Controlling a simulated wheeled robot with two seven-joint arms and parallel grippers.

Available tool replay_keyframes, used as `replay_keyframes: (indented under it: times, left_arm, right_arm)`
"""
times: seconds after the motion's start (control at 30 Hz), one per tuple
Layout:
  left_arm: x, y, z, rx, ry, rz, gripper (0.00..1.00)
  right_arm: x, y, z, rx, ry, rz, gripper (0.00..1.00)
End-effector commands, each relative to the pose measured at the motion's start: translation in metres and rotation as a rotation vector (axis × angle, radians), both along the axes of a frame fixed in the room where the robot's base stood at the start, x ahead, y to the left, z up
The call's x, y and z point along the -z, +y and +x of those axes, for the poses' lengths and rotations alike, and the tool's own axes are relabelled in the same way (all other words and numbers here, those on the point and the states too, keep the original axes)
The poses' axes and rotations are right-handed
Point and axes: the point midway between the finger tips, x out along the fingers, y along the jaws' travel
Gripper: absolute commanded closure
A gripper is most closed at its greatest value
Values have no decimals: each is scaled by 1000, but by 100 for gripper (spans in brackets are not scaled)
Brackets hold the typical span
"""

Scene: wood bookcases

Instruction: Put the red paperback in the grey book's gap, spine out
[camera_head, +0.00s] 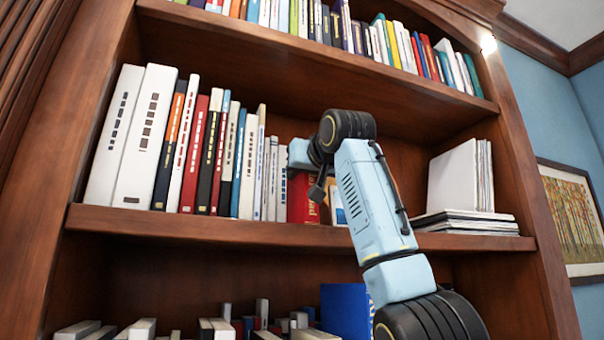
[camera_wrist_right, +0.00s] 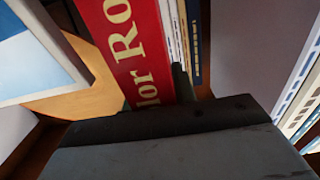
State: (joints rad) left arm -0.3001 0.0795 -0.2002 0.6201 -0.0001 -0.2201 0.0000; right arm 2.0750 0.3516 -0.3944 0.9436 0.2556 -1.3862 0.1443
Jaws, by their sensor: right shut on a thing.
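Pale grey-white books (camera_head: 272,180) stand just left of the red book. I cannot tell a separate grey book or its gap; the arm hides part of that area. My left gripper is not in view.
A row of upright books (camera_head: 190,150) fills the shelf's left. A white stack with upright white books (camera_head: 460,180) stands at its right. A blue and white item (camera_wrist_right: 35,55) and a light-wood round piece (camera_wrist_right: 85,90) are close beside the red book.

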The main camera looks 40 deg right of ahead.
Motion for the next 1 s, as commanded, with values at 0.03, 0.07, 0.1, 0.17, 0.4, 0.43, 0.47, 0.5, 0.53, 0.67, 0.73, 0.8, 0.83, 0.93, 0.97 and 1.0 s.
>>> replay_keyframes:
  times: [0.03, 0.07, 0.1, 0.17, 0.4, 0.43, 0.47, 0.5, 0.53, 0.67, 0.73, 0.8, 0.83, 0.93, 0.97, 1.0]
  left_arm:
    - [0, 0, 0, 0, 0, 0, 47]
    - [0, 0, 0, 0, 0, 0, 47]
    - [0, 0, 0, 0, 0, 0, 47]
    - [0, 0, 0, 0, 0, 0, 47]
    - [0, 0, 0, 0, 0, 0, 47]
    - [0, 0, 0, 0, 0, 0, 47]
    - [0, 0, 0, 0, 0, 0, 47]
    - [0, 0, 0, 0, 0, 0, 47]
    - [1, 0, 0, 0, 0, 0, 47]
    - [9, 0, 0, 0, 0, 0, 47]
    - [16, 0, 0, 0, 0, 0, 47]
    - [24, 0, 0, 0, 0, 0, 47]
    - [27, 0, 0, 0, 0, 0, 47]
    - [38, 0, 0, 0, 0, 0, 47]
    - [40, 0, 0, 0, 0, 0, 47]
    - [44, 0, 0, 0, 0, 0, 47]
  right_arm:
    - [-1, 0, 0, -1, -2, 0, 100]
    - [-1, 0, 0, -1, -2, 0, 70]
    - [-1, 0, 0, -1, -1, 0, 65]
    - [-1, 0, 0, -1, -1, 0, 57]
    - [0, 0, 0, -1, 0, 0, 47]
    - [0, 0, 0, -1, 0, 0, 47]
    - [1, 0, 1, 0, 4, 1, 47]
    - [1, 0, 0, -1, 3, 1, 47]
    - [1, 1, -1, -1, 3, 1, 47]
    - [2, 3, -12, -1, -2, 0, 47]
    - [3, 6, -24, -2, -3, 0, 47]
    - [3, 10, -39, -2, -5, 0, 47]
    - [3, 12, -45, -2, -5, 0, 47]
    - [3, 18, -69, -3, -5, -1, 47]
    - [3, 19, -75, -3, -4, -1, 47]
    - [3, 21, -84, -3, -5, 0, 47]
